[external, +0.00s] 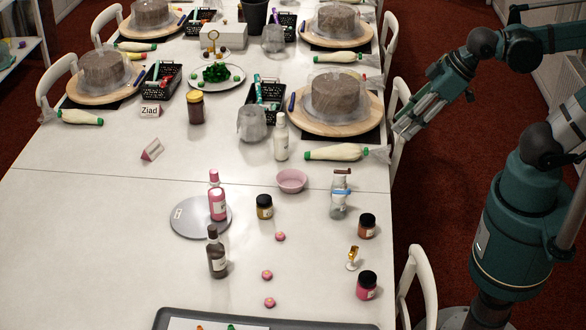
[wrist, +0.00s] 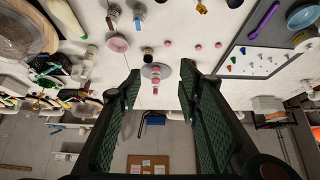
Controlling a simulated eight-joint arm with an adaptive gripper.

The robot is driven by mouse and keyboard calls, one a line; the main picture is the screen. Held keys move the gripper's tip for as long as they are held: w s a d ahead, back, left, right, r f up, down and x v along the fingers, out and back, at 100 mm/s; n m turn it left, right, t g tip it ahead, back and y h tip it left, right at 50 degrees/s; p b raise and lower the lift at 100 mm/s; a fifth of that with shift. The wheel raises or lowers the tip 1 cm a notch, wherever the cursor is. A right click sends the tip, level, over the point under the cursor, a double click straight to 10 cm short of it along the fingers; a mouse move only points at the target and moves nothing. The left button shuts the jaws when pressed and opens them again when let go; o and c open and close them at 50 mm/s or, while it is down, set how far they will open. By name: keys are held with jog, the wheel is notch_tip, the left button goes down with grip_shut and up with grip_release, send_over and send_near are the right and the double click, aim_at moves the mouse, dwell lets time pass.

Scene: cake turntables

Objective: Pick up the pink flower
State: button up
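Three small pink flowers lie apart on the white table in the external view: one right of the grey disc (external: 280,237), one farther forward (external: 267,274), and one nearest the tray (external: 269,302). They show as small pink dots in the wrist view, (wrist: 168,45), (wrist: 198,47) and (wrist: 219,45). My gripper (external: 401,128) is raised near the table's right edge, well away from the flowers. In the wrist view my gripper (wrist: 160,80) has its two fingers spread wide with nothing between them close up.
A brown bottle (external: 217,258), a pink bottle (external: 218,205) on the grey disc (external: 185,222), jars (external: 265,207) (external: 367,286) and a small goblet (external: 353,257) stand around the flowers. A dark-rimmed tray (external: 290,322) lies in front. Bare table separates the flowers.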

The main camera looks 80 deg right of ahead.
jog(key=shift+w, duration=0.15)
jog(key=w+a+f+m+g+b, duration=0.15)
jog(key=w+f+m, duration=0.25)
jog(key=w, duration=0.5)
jog(key=w+f+m+g+b, duration=0.2)
jog(key=w+f+m, duration=0.2)
jog(key=w, duration=0.5)
jog(key=w+a+f+m+g+b, duration=0.1)
jog(key=w+f+m, duration=0.1)
jog(key=w+f, duration=0.3)
jog(key=w+a+f+m+g+b, duration=0.1)
jog(key=w+f+m, duration=0.2)
jog(key=f, duration=0.7)
jog(key=w+f+m+g+b, duration=0.1)
jog(key=w+f+m, duration=0.2)
jog(key=w+f, duration=0.3)
jog(key=shift+w+a+f+g, duration=0.2)
jog(key=shift+f, duration=0.4)
jog(key=shift+w+a+f+g, duration=0.15)
jog(key=shift+w+a+f, duration=0.05)
jog(key=shift+f, duration=0.35)
jog(key=shift+b, duration=0.3)
